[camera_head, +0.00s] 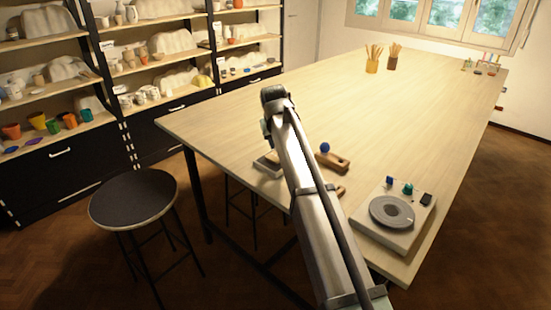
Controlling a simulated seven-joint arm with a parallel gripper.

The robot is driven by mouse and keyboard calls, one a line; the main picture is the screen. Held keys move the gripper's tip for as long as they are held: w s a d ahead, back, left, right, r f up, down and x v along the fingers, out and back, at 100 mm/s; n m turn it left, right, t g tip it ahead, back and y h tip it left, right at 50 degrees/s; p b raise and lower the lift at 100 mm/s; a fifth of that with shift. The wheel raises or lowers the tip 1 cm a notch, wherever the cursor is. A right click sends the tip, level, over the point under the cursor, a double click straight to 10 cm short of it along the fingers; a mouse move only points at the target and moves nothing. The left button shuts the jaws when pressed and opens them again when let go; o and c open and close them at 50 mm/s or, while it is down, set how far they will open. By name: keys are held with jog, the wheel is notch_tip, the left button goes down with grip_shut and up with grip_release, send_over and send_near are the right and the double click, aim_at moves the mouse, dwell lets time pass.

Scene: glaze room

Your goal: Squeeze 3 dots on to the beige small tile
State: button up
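My arm reaches up through the middle of the camera_head view, and its far end looks like a joint. My gripper does not show; it may be hidden behind the arm. I cannot make out a beige small tile. A blue round thing (325,147) sits by a wooden block (336,163) on the table, just right of my arm. A flat grey thing (266,166) lies at the table's left edge, partly hidden by my arm. I cannot tell whether it holds tiles. Another small wooden piece (340,191) shows beside my arm.
The long wooden table (420,120) is mostly clear. A pale device with a grey disc (391,212) and blue and green knobs stands at the near right corner. Two tool pots (372,66) stand farther back. A black stool (133,198) is at left, before pottery shelves.

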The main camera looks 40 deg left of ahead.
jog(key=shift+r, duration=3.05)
